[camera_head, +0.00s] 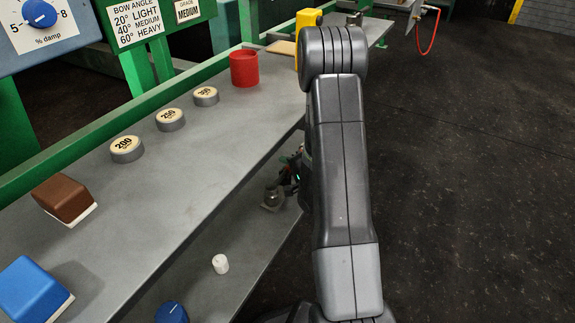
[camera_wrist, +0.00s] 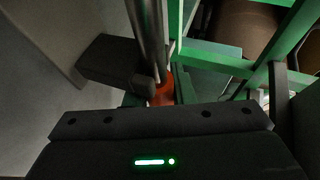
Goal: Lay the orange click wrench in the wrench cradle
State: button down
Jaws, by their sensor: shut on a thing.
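In the wrist view a round grey metal shaft (camera_wrist: 148,40) runs down to an orange-red part (camera_wrist: 163,95), which I take to be the click wrench. My gripper (camera_wrist: 158,88) is shut on it, with the dark gripper body covering its lower part. In the head view my arm hides most of the gripper, and the wrench cannot be made out. A small green light shows beside the arm at the bench edge. I cannot make out the wrench cradle in either view.
The grey bench (camera_head: 215,145) holds a red cup (camera_head: 244,69), several round weights (camera_head: 170,119), a brown block (camera_head: 63,197) and a blue block (camera_head: 33,288). A lower shelf (camera_head: 235,236) holds a white cylinder (camera_head: 220,264) and a blue knob (camera_head: 171,312). Dark floor at right is clear.

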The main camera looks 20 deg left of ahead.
dwell(0.3)
jog(key=c, duration=0.5)
grip_release()
jog(key=shift+f, duration=0.15)
jog(key=shift+d+f, duration=0.1)
jog(key=shift+s+d, duration=0.1)
jog(key=shift+p+v, duration=0.75)
jog(key=shift+v, duration=3.15)
jog(key=shift+b+x, duration=0.55)
jog(key=shift+x, duration=2.35)
